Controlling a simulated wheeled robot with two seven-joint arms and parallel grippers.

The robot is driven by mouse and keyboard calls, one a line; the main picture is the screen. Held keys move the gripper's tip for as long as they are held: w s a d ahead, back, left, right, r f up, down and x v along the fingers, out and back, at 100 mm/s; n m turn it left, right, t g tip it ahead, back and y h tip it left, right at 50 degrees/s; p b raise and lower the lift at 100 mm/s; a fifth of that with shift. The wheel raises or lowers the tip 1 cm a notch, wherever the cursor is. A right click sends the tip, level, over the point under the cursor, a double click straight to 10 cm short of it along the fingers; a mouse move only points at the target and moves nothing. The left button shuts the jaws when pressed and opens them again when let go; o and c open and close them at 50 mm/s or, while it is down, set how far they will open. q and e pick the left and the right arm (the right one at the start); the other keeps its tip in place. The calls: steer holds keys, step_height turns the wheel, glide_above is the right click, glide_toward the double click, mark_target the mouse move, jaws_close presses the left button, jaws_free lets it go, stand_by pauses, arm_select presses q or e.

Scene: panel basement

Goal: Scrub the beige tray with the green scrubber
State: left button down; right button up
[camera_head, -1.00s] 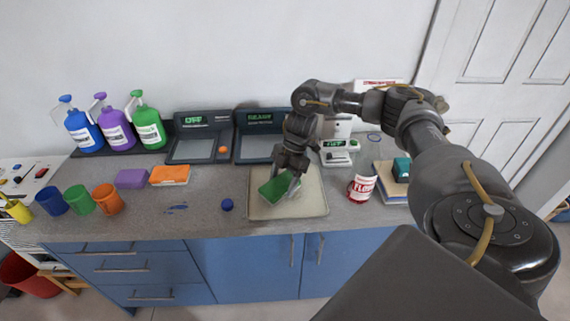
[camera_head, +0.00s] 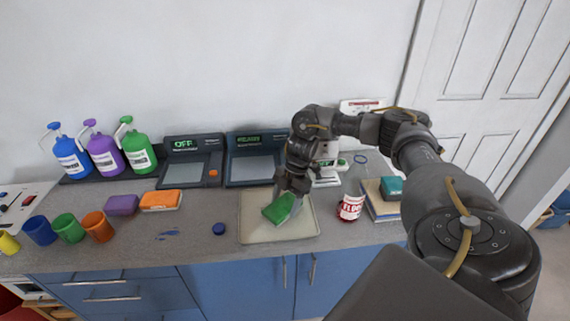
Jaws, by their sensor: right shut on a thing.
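The beige tray (camera_head: 262,234) lies flat on the grey counter near its front edge. The green scrubber (camera_head: 279,209) is over the left-middle part of the tray, slightly tilted. My right gripper (camera_head: 289,194) points down and is shut on the green scrubber. I cannot tell whether the scrubber's underside touches the tray. My right arm comes in from the right and hides part of the tray's back edge. My left gripper is not in view.
A purple sponge (camera_head: 122,205) and an orange sponge (camera_head: 160,201) lie left of the tray, with a blue ball-like item (camera_head: 218,229) nearer. A red and white can (camera_head: 350,208) stands close on the right.

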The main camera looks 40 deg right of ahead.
mark_target(273, 205)
steer(key=shift+w+a+f+p, duration=0.1)
steer(key=shift+w+a+p, duration=0.1)
steer(key=shift+w+a, duration=0.45)
steer(key=shift+w+a+f+p, duration=0.15)
steer(key=shift+w+a, duration=0.25)
steer(key=shift+a, duration=0.45)
steer(key=shift+r, duration=0.1)
step_height(273, 205, up, 6)
steer(key=p, duration=0.6)
step_height(273, 205, up, 3)
steer(key=p, duration=0.3)
steer(key=shift+r, duration=0.1)
steer(key=shift+w, duration=0.1)
